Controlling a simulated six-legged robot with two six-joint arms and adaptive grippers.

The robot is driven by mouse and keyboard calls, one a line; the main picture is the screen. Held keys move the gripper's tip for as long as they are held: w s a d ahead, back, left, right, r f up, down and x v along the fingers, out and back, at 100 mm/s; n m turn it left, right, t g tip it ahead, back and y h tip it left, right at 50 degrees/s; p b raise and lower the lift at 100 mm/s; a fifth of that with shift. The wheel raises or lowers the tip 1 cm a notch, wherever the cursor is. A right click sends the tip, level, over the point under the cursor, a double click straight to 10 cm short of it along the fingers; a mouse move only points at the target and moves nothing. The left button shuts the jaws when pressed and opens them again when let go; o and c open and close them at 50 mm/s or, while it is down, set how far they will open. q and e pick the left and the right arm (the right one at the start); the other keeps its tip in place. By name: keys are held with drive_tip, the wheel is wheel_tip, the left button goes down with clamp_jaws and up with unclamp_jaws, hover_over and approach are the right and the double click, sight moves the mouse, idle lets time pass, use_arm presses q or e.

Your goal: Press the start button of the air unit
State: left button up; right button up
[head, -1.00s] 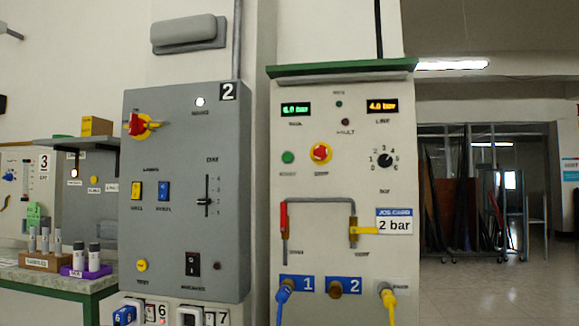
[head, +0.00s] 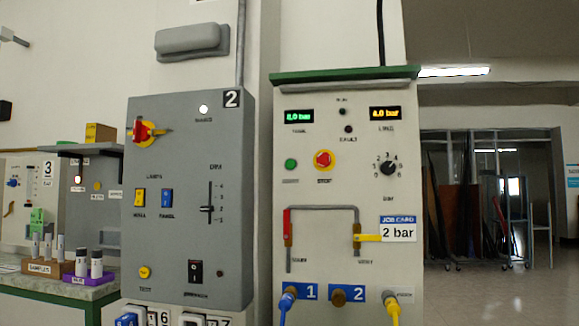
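The air unit (head: 345,110) is a pale upright panel with a green top ledge, right of centre in the head view. A round green button (head: 290,164) sits on its upper left; its label is too blurred to read. To its right is a red stop button (head: 323,159) on a yellow ring. A green display (head: 297,116) and an amber display (head: 385,112) are lit above. Nothing covers the green button. Neither of my grippers is in view.
A black dial (head: 388,168), a red lever (head: 287,225), a yellow lever (head: 367,238) and a "2 bar" job card (head: 397,228) are on the air unit. A grey switch panel (head: 185,120) stands close on its left. Open floor (head: 500,290) lies right.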

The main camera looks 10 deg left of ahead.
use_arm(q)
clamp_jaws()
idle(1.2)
